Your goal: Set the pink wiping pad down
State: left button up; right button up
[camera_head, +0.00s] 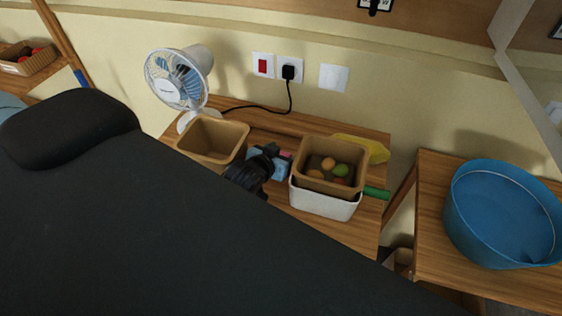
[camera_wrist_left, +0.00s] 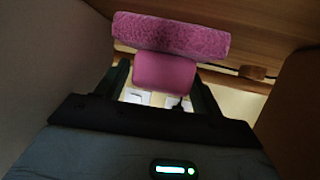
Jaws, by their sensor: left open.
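The pink wiping pad (camera_wrist_left: 172,34) has a wide, textured pink part against the wooden surface and a smooth pink grip (camera_wrist_left: 165,73) on it. In the head view only a small pink bit (camera_head: 285,154) shows, mostly hidden by my gripper. My left gripper (camera_head: 266,158) is down between two tan bins at the table. In the left wrist view my left gripper (camera_wrist_left: 163,85) is open, with its fingers on either side of the pink grip. Whether a finger still touches the grip I cannot tell. My right gripper is not in view.
A tan bin (camera_head: 212,140) stands close left of the gripper. Another tan bin (camera_head: 313,179) with fruit sits in a white container (camera_head: 323,207) close right. A fan (camera_head: 180,80) stands behind left, a yellow item (camera_head: 365,148) behind right. A blue tub (camera_head: 490,245) stands far right.

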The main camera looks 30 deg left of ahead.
pick_arm(q)
jog(key=shift+w+f, duration=0.2)
jog(key=shift+w, duration=0.35)
jog(key=c, duration=0.8)
jog(key=shift+r, duration=0.15)
notch_tip(320, 180, up, 18)
